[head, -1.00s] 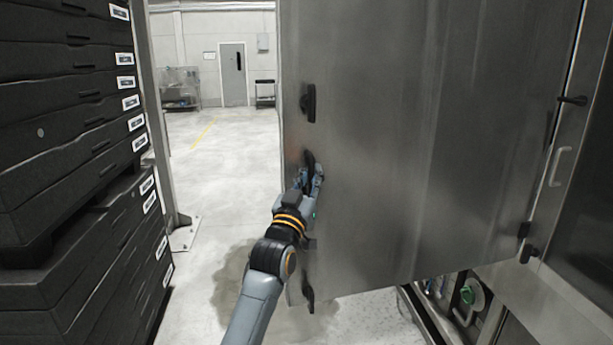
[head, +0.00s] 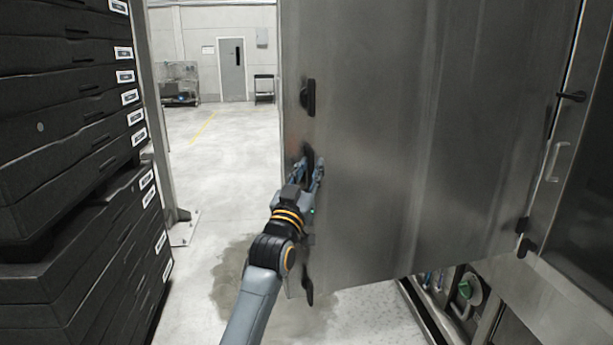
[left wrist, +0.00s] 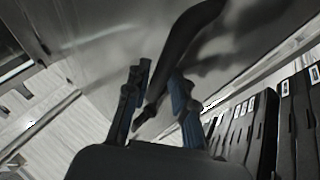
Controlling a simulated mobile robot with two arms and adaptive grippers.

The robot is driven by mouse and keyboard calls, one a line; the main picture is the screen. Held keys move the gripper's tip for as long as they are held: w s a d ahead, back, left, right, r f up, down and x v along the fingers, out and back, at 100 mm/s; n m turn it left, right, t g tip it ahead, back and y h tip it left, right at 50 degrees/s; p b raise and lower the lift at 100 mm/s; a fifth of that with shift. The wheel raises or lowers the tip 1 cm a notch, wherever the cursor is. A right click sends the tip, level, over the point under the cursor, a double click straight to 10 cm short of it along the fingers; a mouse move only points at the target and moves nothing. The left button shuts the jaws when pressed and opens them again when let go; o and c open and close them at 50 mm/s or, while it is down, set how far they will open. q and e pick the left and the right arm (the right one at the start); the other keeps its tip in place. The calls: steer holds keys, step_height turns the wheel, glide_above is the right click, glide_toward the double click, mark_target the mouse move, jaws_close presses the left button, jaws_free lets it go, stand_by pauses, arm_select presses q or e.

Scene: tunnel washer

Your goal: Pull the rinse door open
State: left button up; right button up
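The rinse door (head: 400,140) is a large steel panel that fills the middle of the head view. It stands swung out from the machine, with its hinge side at the right. A black handle (head: 309,158) sits near its left edge. My left gripper (head: 307,172) is at this handle, with a finger on each side. In the left wrist view the dark curved handle (left wrist: 182,45) runs slantwise between my two blue-grey fingers (left wrist: 158,85), which look closed in on it. The exact contact is partly hidden. My right gripper is not in view.
Stacked black labelled crates (head: 70,150) stand close on the left, beside a metal post (head: 165,130). Clear floor (head: 205,170) with a dark wet patch lies between them and the door. The machine's frame, with a green knob (head: 465,289), is at the lower right.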

arm_select(q)
steer(key=v, duration=1.2)
steer(key=shift+a, duration=0.15)
step_height(320, 180, down, 38)
steer(key=s+a+g+y+b, duration=0.1)
steer(key=a+g+y, duration=0.2)
steer(key=g, duration=0.4)
steer(key=s+a+f+n+g+y, duration=0.1)
steer(key=s+a+f+g, duration=0.1)
steer(key=s+f, duration=0.5)
steer(key=s+a+f+g, duration=0.1)
steer(key=s+f+g, duration=0.1)
steer(key=f, duration=0.8)
steer(key=s+a+f+g+y+b, duration=0.1)
steer(key=s+a+f+g, duration=0.25)
steer(key=s+f, duration=1)
steer(key=s+a+f+g+y+b, duration=0.1)
steer(key=s+a+f+g, duration=0.3)
steer(key=s+f, duration=0.9)
steer(key=s+a+g, duration=0.1)
steer(key=s+a, duration=0.1)
steer(key=s, duration=0.8)
steer(key=s+a+f+g+y, duration=0.1)
steer(key=s+a, duration=0.2)
steer(key=s, duration=0.7)
steer(key=shift+a, duration=0.3)
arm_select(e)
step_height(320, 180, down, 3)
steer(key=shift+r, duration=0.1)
